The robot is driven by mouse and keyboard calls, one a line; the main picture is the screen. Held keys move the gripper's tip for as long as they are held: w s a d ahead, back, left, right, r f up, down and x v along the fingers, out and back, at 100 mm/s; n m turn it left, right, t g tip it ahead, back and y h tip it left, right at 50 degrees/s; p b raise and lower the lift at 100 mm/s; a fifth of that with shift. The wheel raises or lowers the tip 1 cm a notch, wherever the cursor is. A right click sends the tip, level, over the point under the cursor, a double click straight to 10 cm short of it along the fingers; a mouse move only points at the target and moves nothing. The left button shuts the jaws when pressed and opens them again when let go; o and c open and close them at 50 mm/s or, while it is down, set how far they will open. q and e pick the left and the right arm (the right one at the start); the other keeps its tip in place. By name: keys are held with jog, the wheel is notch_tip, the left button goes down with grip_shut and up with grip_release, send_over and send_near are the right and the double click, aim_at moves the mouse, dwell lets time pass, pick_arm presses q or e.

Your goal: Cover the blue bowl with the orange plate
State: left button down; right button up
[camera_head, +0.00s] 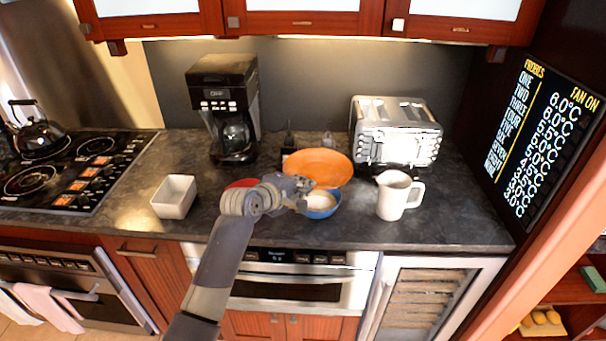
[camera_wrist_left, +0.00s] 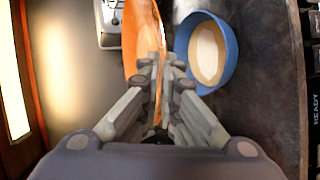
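The orange plate (camera_head: 325,163) is behind and above the blue bowl (camera_head: 325,213) in the head view, its face showing as a wide oval. In the left wrist view the plate (camera_wrist_left: 138,38) is seen nearly edge-on, with its rim between the fingers. My left gripper (camera_head: 305,192) is shut on that rim; it also shows in the left wrist view (camera_wrist_left: 163,75). The blue bowl (camera_wrist_left: 230,62) is beside the fingers there, uncovered, with something whitish and tan inside. The gripper partly hides the bowl's left side in the head view. My right gripper is not in view.
A white pitcher (camera_head: 394,196) stands right of the bowl, a toaster (camera_head: 397,132) behind it. A coffee maker (camera_head: 226,108) and a white square bowl (camera_head: 174,197) are to the left. A red object (camera_head: 241,183) is partly hidden by my arm. The counter's right front is clear.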

pick_arm(q)
jog(key=shift+w+f, duration=0.15)
jog(key=shift+w, duration=0.1)
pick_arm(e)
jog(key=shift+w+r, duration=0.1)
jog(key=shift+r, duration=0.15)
pick_arm(q)
jog(key=shift+d, duration=0.1)
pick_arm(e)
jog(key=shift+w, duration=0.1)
